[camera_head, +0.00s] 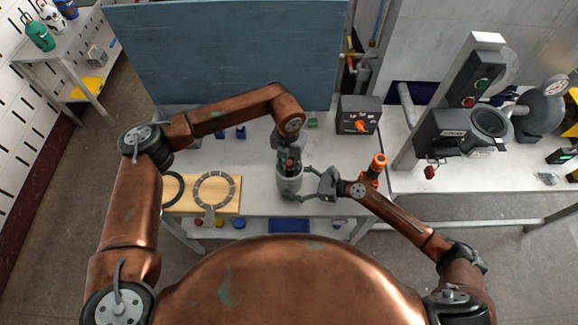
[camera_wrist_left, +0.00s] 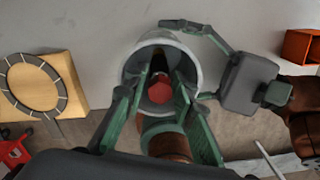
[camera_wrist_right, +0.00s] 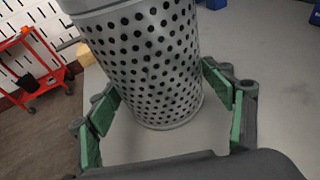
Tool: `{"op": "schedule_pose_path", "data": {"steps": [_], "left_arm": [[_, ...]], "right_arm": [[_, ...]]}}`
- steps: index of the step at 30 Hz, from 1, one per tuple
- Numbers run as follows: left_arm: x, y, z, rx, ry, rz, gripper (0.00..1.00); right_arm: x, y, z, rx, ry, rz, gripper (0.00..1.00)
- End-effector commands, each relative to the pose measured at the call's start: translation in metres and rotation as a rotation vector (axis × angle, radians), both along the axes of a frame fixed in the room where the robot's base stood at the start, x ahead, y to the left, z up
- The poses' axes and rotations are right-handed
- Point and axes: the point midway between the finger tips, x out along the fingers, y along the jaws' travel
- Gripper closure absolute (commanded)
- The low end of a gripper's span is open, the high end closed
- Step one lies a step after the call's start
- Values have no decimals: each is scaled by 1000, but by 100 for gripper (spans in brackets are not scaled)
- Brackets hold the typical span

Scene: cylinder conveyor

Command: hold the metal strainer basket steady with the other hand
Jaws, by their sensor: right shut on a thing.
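The metal strainer basket (camera_head: 290,186) is a grey cylinder with a perforated wall, near the front edge of the table. In the right wrist view the basket (camera_wrist_right: 150,62) stands between the green finger pads of my right gripper (camera_wrist_right: 160,88), which is shut on it from the right. My left gripper (camera_head: 289,161) is above the basket, fingers pointing down into its opening. In the left wrist view its fingers stand apart on both sides of a red cylinder (camera_wrist_left: 160,90) inside the basket (camera_wrist_left: 194,62). A dark piece shows beyond the red cylinder.
A wooden board (camera_head: 233,206) with a grey ring (camera_head: 198,187) lies left of the basket. A control box (camera_head: 358,116) stands behind it to the right. An orange-topped item (camera_head: 377,163) shows close to my right forearm. A blue panel (camera_head: 225,52) closes off the back.

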Motion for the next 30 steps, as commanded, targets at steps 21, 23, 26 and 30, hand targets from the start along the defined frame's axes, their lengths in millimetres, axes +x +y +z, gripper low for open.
{"op": "schedule_pose_path", "data": {"steps": [21, 23, 26, 30], "left_arm": [[-6, 2, -78, 18, 16, 6, 76], [-6, 2, -81, 18, 16, 5, 76], [-5, 2, -83, 17, 15, 5, 76], [-5, 2, -82, 17, 15, 5, 76]], "right_arm": [[-1, 1, -1, 0, 3, 1, 55], [-1, 1, -1, 0, 3, 1, 55], [-1, 1, -1, 0, 3, 1, 55], [-1, 1, -1, 0, 3, 1, 55]]}}
